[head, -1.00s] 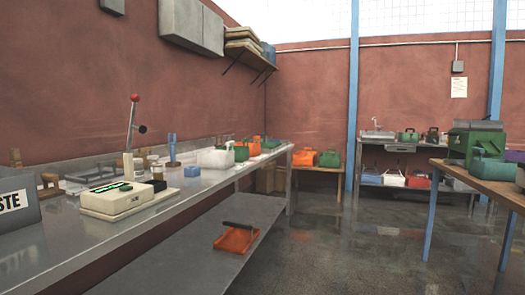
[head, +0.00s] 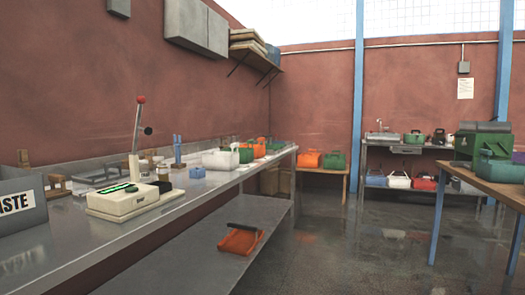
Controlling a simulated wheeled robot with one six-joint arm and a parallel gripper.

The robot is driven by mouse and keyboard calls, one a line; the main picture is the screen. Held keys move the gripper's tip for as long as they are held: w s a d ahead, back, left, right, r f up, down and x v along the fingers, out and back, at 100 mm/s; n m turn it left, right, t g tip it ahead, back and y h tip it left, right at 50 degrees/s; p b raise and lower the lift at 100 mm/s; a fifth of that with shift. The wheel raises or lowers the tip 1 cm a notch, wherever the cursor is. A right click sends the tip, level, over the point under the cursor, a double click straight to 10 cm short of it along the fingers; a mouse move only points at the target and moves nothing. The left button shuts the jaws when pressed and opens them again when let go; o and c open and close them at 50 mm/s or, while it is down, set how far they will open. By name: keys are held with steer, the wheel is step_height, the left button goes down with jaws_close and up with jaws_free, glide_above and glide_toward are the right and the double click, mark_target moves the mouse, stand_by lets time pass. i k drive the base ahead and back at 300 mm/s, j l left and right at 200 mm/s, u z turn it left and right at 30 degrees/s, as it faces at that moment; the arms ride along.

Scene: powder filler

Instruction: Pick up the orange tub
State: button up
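Several orange things are in view, and I cannot tell which one is the tub meant. An open orange tub or tray (head: 240,240) with a dark bar handle sits on the lower shelf of the long steel bench. An orange container (head: 259,150) stands on the bench top near its far end, among green and white ones. Another orange container (head: 308,159) stands on a low wooden table at the back wall, beside a green one. My gripper is not in view, and no tub is near the camera.
The steel bench (head: 60,254) runs along the left wall, bearing a cream machine with a red-knobbed lever (head: 135,199) and a grey waste bin (head: 22,212). A wooden table (head: 487,187) stands at right. The floor (head: 360,250) between them is clear.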

mark_target(259, 149)
steer(key=i+l+z, duration=0.35)
steer(key=i, duration=1.35)
steer(key=i+j+z, duration=0.15)
steer(key=i+z, duration=0.15)
steer(key=i, duration=1.4)
steer(key=i+u, duration=0.1)
steer(key=i, duration=0.4)
steer(key=i+l+u, duration=0.15)
steer(key=i, duration=0.3)
steer(key=i+l+u, duration=0.1)
steer(key=i, duration=0.35)
